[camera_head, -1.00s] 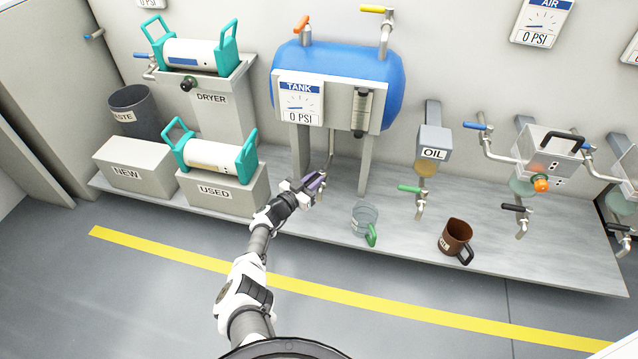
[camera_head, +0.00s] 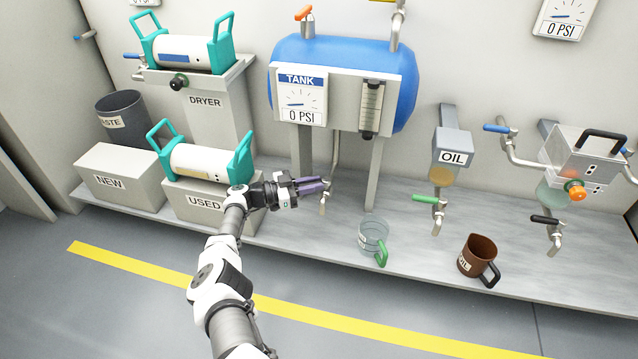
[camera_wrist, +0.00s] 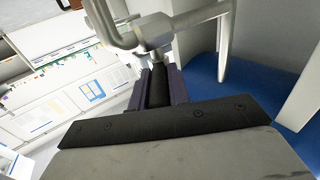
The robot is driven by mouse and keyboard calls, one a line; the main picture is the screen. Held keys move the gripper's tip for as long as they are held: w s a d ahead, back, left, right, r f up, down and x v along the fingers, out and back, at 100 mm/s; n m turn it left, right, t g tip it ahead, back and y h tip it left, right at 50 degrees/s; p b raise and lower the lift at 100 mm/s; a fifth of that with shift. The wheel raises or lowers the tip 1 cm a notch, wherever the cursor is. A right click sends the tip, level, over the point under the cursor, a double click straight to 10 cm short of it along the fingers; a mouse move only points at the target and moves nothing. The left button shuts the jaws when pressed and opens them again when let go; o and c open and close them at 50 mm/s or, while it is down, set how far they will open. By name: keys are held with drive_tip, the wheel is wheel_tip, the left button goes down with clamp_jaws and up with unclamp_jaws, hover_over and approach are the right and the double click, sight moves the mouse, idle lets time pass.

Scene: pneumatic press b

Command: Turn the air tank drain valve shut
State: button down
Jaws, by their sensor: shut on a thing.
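The blue air tank (camera_head: 345,70) stands on grey legs against the wall. Its gauge (camera_head: 302,98) reads 0 PSI. The drain pipe (camera_head: 335,150) runs down from under the tank to the drain valve (camera_head: 323,202), just above the bench. My gripper (camera_head: 318,184) is at this valve from the left, its purple fingers pointing right. In the wrist view, the fingers (camera_wrist: 158,80) are shut on both sides of the dark valve handle (camera_wrist: 157,92), with the metal valve body (camera_wrist: 152,35) beyond. The fingers hide most of the handle in the head view.
A clear cup (camera_head: 373,238) with a green handle and a brown cup (camera_head: 478,258) stand on the bench (camera_head: 420,265) to the right. The used box (camera_head: 190,200) with a white-and-teal cylinder (camera_head: 200,162) is close on the left, behind my arm.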

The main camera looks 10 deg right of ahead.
drive_tip(key=shift+g, duration=0.3)
drive_tip(key=c, duration=1.3)
unclamp_jaws()
drive_tip(key=shift+d, duration=0.1)
drive_tip(key=shift+d+t, duration=0.1)
drive_tip(key=shift+t, duration=0.5)
